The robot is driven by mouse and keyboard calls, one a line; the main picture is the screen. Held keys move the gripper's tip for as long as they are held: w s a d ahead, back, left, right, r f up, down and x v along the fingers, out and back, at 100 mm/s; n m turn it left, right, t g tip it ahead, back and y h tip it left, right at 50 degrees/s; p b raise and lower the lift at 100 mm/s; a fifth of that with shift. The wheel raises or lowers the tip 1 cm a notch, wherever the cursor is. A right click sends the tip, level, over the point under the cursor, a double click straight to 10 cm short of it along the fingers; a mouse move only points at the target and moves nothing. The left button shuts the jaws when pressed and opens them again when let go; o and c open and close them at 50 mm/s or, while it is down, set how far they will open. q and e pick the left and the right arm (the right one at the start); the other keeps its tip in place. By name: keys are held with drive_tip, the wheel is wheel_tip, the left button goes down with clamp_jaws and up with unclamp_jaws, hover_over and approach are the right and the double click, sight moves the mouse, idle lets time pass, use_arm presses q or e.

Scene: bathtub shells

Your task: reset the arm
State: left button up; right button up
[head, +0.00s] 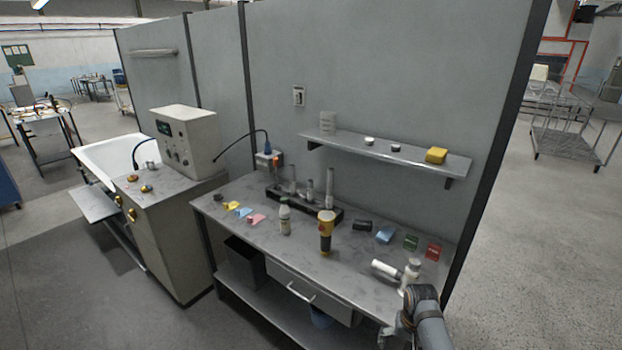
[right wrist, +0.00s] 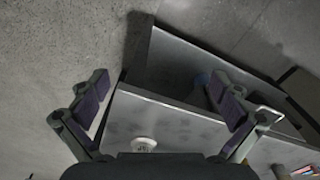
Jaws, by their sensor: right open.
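My right arm enters at the lower right of the head view, in front of the bench's right front corner. My right gripper (head: 392,338) is partly cut off by the bottom edge there. In the right wrist view my right gripper (right wrist: 158,90) has its two dark-padded fingers spread wide with nothing between them. Below the fingers the view shows the floor, the grey bench (right wrist: 150,115) and a small round white top (right wrist: 144,145) on it. My left gripper is not in view.
A wall shelf (head: 385,152) is above. A control box (head: 183,138) and white bathtub shell (head: 108,153) are at left.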

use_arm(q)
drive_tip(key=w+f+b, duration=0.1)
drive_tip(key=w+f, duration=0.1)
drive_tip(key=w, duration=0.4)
use_arm(e)
wheel_tip(320, 180, down, 10)
drive_tip(key=s, duration=0.1)
drive_tip(key=s+d+f+n+b, duration=0.1)
drive_tip(key=s+f+b, duration=0.1)
drive_tip(key=s+f, duration=0.85)
drive_tip(key=s+d+f+n+b, duration=0.1)
drive_tip(key=s+f+b, duration=0.2)
drive_tip(key=s+f, duration=0.75)
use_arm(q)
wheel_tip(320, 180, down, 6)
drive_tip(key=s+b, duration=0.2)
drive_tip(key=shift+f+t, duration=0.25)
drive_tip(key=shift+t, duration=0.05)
use_arm(e)
drive_tip(key=s+f, duration=0.5)
drive_tip(key=s, duration=0.3)
drive_tip(key=s+f+n+t, duration=0.1)
drive_tip(key=s+f, duration=0.5)
drive_tip(key=s, duration=0.3)
drive_tip(key=shift+s+d+f+h, duration=0.15)
drive_tip(key=shift+s+d+h, duration=0.1)
drive_tip(key=shift+h, duration=0.15)
